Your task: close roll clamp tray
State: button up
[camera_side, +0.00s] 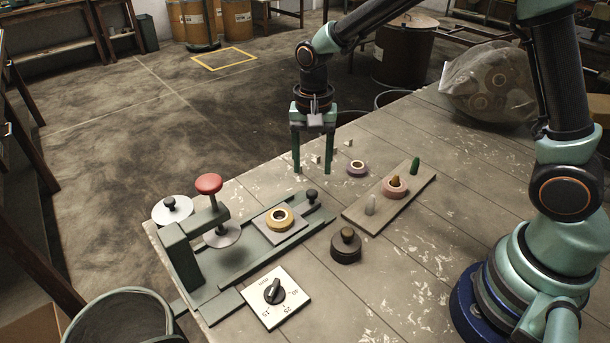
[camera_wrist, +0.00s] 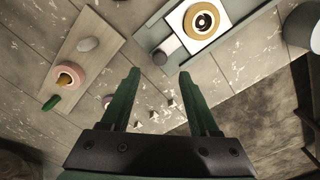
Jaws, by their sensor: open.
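The roll clamp (camera_side: 181,258) is a dark green frame at the table's left edge, with a red knob (camera_side: 208,184) above a grey disc (camera_side: 221,236). Its tray (camera_side: 296,240) is slid out to the right along the rails, clear of the disc. A yellow tape roll (camera_side: 279,218) lies flat on the tray; it also shows in the wrist view (camera_wrist: 202,20). A dark tray knob (camera_side: 311,196) stands at the tray's right end, and shows in the wrist view (camera_wrist: 160,57). My gripper (camera_side: 312,171) is open and empty, pointing down above and behind the tray knob; its fingers show in the wrist view (camera_wrist: 159,74).
A board (camera_side: 365,213) with pegs holds a pink roll (camera_side: 395,187). A purple roll (camera_side: 357,168) and small white pieces (camera_side: 315,158) lie behind. A dark knobbed weight (camera_side: 346,246) and a white dial plate (camera_side: 275,297) stand in front.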

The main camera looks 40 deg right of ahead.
aim_at(312, 192)
notch_tip(312, 192, down, 7)
dwell(0.3)
grip_shut()
jog(key=shift+r, duration=0.1)
dwell(1.3)
